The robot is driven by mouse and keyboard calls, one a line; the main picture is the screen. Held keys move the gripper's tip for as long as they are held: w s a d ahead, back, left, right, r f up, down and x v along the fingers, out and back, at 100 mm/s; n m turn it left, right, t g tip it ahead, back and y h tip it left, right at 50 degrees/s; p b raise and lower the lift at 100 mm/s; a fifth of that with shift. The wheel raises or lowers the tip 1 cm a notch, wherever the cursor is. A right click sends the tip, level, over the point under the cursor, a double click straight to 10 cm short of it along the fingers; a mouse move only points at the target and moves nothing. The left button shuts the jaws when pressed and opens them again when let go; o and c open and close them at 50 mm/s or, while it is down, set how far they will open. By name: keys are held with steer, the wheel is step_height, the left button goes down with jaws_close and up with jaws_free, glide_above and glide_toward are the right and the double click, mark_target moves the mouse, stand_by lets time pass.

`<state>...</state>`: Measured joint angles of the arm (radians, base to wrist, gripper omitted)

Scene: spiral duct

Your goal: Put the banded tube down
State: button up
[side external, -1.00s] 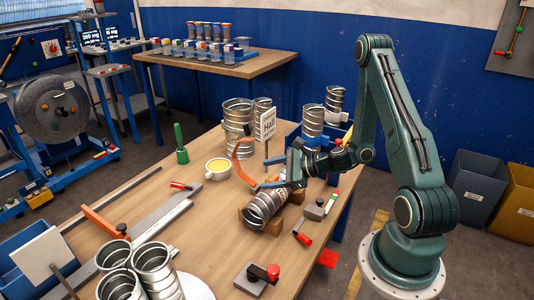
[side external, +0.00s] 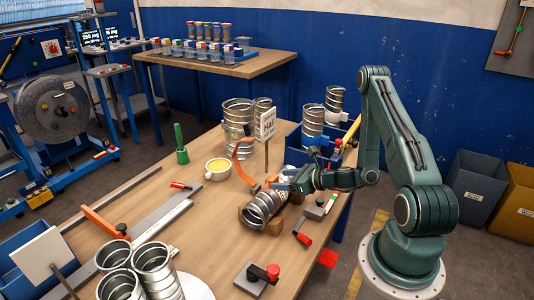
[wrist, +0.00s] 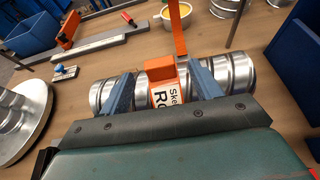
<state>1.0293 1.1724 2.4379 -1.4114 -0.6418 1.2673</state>
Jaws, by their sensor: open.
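The banded tube (side external: 262,208) is a short ribbed silver duct with a white and orange label band. It lies on its side on brown wooden blocks (side external: 246,217) on the table. In the wrist view the tube (wrist: 240,72) runs across the picture, its printed label showing between my fingers. My gripper (side external: 280,186) is at the tube's upper far end in the side view. It is open, with its two blue fingers (wrist: 163,90) spread over the tube in the wrist view. I cannot tell whether the fingers touch it.
An orange strip (wrist: 178,28) stands close beyond the tube. A sign (side external: 266,124), a yellow-filled cup (side external: 218,168) and upright ducts (side external: 238,115) are behind. More ducts (side external: 153,268) stand front left.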

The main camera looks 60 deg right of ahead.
mark_target(276, 179)
steer(key=shift+w+f, duration=0.15)
steer(key=shift+w, duration=0.1)
steer(key=shift+x, duration=2.75)
jaws_close()
